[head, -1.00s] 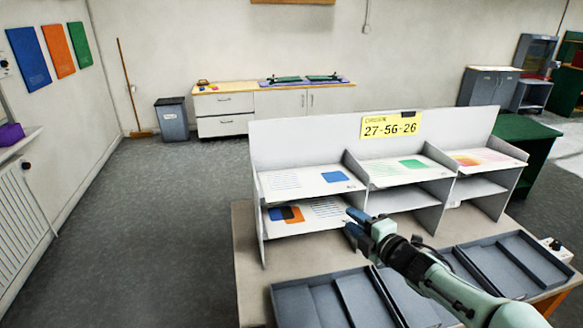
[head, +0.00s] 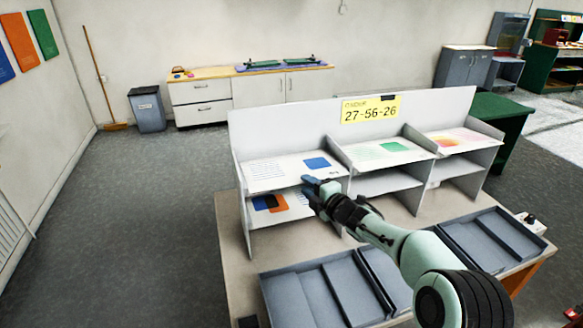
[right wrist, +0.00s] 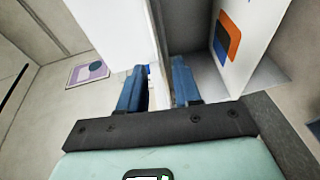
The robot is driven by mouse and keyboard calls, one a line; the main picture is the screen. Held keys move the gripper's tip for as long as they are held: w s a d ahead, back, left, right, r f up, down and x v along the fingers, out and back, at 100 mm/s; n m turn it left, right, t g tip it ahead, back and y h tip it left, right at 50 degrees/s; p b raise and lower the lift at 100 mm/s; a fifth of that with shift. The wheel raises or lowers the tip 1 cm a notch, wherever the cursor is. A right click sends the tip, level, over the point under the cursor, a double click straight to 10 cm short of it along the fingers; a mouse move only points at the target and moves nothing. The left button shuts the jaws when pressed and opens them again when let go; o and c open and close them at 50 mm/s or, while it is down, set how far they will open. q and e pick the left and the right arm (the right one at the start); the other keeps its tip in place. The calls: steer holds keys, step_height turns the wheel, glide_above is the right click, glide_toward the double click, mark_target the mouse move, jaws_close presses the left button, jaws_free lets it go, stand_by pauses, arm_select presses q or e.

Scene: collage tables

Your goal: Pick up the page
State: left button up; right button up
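Pages lie in the grey sorting rack. A page with a blue square (head: 270,172) is on the upper left shelf, and one with a green patch (head: 385,152) is on the upper middle shelf. A page with an orange and pink patch (head: 455,140) is at the upper right. A page with blue and orange squares (head: 290,206) lies below at the left, partly hidden by my arm. My right gripper (head: 314,187) is at the front edge of the upper left shelf. In the right wrist view its blue fingers (right wrist: 160,88) are apart, with the shelf edge near the gap.
The rack (head: 290,118) bears a yellow sign (head: 370,109) reading 27-56-26. Grey trays (head: 305,290) lie on the table (head: 232,250) in front of it. A rack divider (head: 335,158) stands just right of my fingers.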

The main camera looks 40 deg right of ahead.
steer(key=w, duration=0.3)
steer(key=shift+f, duration=0.25)
steer(key=shift+s, duration=0.1)
jaws_close()
